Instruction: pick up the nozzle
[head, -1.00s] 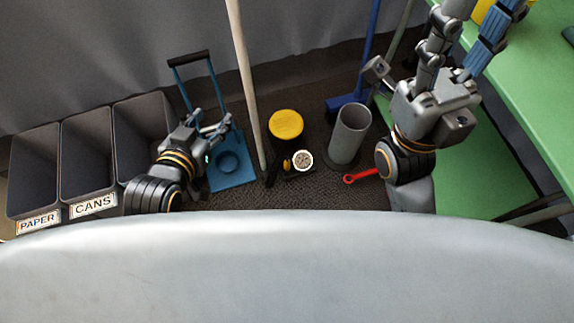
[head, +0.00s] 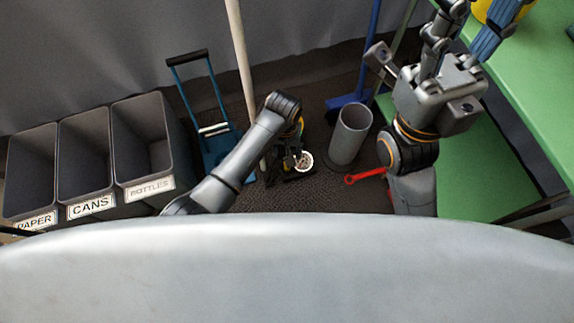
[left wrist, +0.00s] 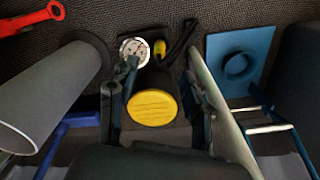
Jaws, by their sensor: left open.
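I cannot tell for certain which part is the nozzle. A small black-and-yellow piece (left wrist: 159,48) lies beside a round white gauge (left wrist: 132,50) in the left wrist view, with a longer black piece (left wrist: 180,40) to its right. The gauge also shows in the head view (head: 304,161). My left gripper (left wrist: 161,72) is open and empty above this group, its fingers to either side of the small piece. In the head view my left gripper (head: 296,150) and wrist hide most of the group. My right gripper (head: 480,22) is raised at the top right, its tips near the picture edge.
A yellow-topped canister (left wrist: 153,108) stands close by, between my left fingers in view. A pale pole (head: 240,55) rises beside them.

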